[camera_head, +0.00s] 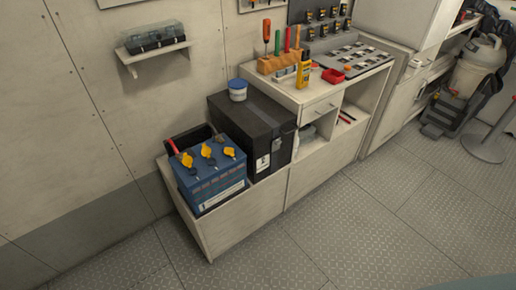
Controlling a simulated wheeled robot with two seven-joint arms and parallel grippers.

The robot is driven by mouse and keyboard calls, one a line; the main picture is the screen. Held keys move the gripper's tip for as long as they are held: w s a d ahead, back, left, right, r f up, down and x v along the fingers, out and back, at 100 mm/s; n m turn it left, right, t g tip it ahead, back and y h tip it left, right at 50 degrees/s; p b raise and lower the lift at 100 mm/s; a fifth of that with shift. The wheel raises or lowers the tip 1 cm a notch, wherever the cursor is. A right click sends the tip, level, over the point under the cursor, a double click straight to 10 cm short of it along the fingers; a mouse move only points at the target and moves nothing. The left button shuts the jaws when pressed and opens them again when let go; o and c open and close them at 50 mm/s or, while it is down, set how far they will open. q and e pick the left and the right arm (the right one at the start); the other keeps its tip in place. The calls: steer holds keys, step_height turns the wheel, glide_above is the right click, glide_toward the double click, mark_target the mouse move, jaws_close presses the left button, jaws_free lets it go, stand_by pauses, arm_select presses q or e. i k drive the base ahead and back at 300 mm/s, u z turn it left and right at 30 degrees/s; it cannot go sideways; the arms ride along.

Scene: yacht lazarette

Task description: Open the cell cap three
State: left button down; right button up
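A blue battery (213,182) with a white label strip stands in an open-topped section of the low bench at the left. On its top are three yellow caps: a left cap (186,160), a middle cap (206,150) and a right cap (229,152). Small dark parts sit beside them. They are too small to tell whether any cap is open, and no number shows on them. A red piece (173,146) is at the battery's left back corner. Neither of my grippers is in view.
A wall shelf (156,52) hangs above left. The floor (330,225) in front is clear.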

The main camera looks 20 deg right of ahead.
mark_target(229, 150)
steer(key=z, duration=0.05)
steer(key=i, duration=0.9)
steer(key=u, duration=0.5)
